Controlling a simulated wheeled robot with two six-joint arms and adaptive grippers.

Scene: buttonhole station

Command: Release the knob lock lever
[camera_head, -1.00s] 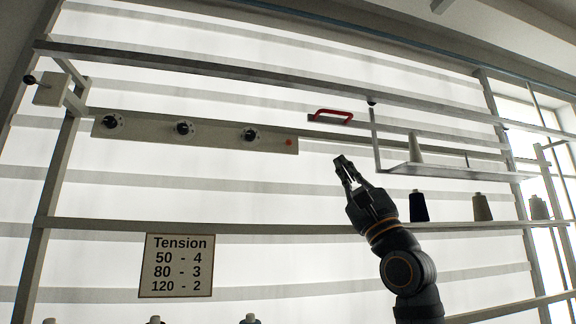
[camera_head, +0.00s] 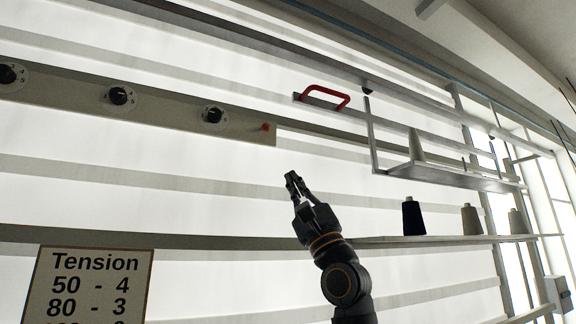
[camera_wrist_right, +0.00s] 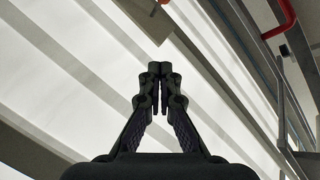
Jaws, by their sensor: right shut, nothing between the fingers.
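A grey panel (camera_head: 180,116) at the upper left carries round black knobs, one (camera_head: 213,114) near its right end. A small red piece (camera_head: 266,127) sits at that end. A red handle-shaped bar (camera_head: 325,97) is on a rail further right; I cannot tell which red part is the lock lever. My right gripper (camera_head: 293,180) is shut and empty, pointing up, below and just right of the panel's end in the picture. In the right wrist view, its fingers (camera_wrist_right: 160,70) meet, and the red bar (camera_wrist_right: 278,18) shows at upper right. My left gripper is out of view.
A raised shelf (camera_head: 450,178) with a pale cone (camera_head: 416,145) is at right. A Tension sign (camera_head: 90,290) is at lower left. The space around my fingertips looks clear.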

